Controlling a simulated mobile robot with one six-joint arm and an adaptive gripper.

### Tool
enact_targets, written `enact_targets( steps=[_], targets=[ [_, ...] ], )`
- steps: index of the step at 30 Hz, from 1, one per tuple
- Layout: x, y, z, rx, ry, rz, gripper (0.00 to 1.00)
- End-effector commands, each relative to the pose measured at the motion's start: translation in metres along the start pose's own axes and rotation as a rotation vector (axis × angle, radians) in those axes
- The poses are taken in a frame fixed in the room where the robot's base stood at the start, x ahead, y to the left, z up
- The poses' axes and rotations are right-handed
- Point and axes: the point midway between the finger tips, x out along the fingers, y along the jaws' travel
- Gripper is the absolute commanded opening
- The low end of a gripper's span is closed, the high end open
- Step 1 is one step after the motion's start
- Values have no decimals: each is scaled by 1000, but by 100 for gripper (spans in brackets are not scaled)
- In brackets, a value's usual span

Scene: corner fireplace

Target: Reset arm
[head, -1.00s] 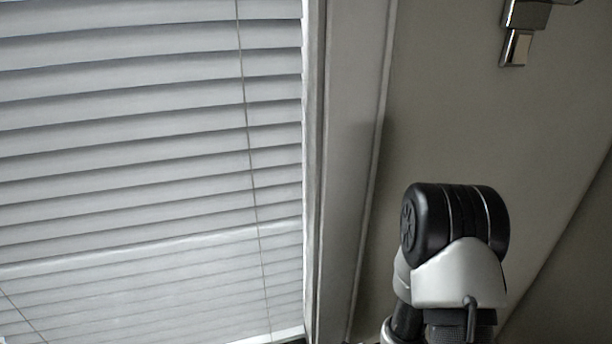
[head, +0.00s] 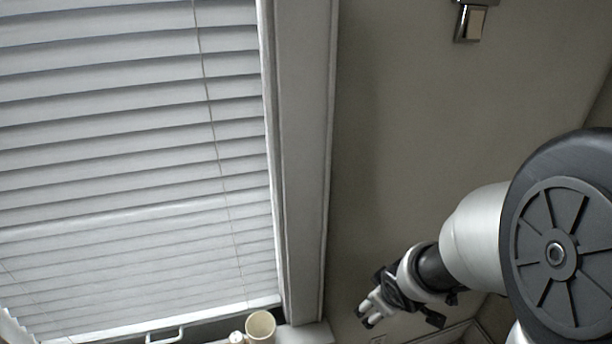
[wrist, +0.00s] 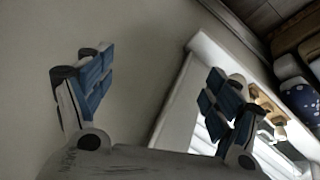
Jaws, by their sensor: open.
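My gripper (head: 367,312) shows small at the lower middle of the head view, at the end of my arm, which comes in from the right. It points down and to the left, in front of the plain wall. In the wrist view my gripper (wrist: 160,95) has its two blue-padded fingers spread wide apart, with nothing between them. No object is held.
A window with white blinds (head: 120,160) fills the left of the head view. A cream cup (head: 261,327) stands by the sill at the bottom. A metal fixture (head: 470,22) is high on the wall. A dark blue spotted item (wrist: 300,104) shows at the wrist view's right.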

Motion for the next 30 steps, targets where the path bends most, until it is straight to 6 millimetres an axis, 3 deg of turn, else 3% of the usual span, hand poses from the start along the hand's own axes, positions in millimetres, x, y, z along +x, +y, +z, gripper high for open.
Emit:
enact_targets(
  steps=[1, 3, 7, 12, 15, 22, 30],
  targets=[
    [-26, 10, 0, 54, -4, 39, 83],
    [-57, 16, 6, 136, -23, 71, 83],
    [-113, 14, 21, 291, -44, 97, 83],
    [-176, -13, 43, 476, -47, 64, 83],
    [-203, -35, 55, 557, -43, 21, 83],
    [-234, -70, 70, 644, -36, -58, 83],
    [-237, -74, 71, 651, -39, -68, 83]
  ],
)
